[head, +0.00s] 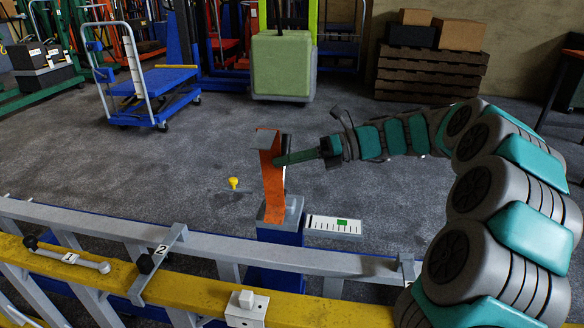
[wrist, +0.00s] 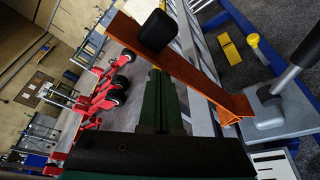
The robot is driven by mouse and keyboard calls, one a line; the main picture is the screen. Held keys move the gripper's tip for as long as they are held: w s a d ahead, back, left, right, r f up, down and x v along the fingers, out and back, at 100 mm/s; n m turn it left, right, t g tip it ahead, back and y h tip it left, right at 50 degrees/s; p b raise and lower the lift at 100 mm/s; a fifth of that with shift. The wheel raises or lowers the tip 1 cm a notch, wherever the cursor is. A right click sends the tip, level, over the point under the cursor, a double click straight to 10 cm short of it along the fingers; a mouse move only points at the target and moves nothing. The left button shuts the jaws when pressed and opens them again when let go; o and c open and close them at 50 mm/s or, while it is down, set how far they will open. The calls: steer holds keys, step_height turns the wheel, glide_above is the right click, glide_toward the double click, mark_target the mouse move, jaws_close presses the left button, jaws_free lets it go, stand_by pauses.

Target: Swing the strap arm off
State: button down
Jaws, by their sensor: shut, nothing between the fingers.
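An orange strap arm (head: 272,180) stands upright on a grey block (head: 292,219) atop a blue post. In the wrist view the orange strap arm (wrist: 190,72) runs diagonally, with a black knob (wrist: 157,30) near its upper part and its lower end at the grey block (wrist: 270,121). A grey lever rises from that block. My gripper (head: 279,162) is shut and empty, its tip at the strap arm's upper half; it also shows in the wrist view (wrist: 161,78). I cannot tell whether it touches the strap.
A scale with a green marker (head: 342,222) lies right of the block. Open floor lies behind, with a blue trolley (head: 155,88) farther back.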

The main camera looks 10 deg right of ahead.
steer(key=shift+w+d+r, duration=0.2)
steer(key=shift+w+d, duration=0.05)
steer(key=shift+w, duration=0.4)
steer(key=shift+w+d+t, duration=0.15)
steer(key=shift+d+t, duration=0.05)
steer(key=shift+t, duration=0.1)
steer(key=v, duration=0.7)
steer(key=shift+s+d, duration=0.25)
steer(key=shift+s+a, duration=0.1)
steer(key=shift+a, duration=0.05)
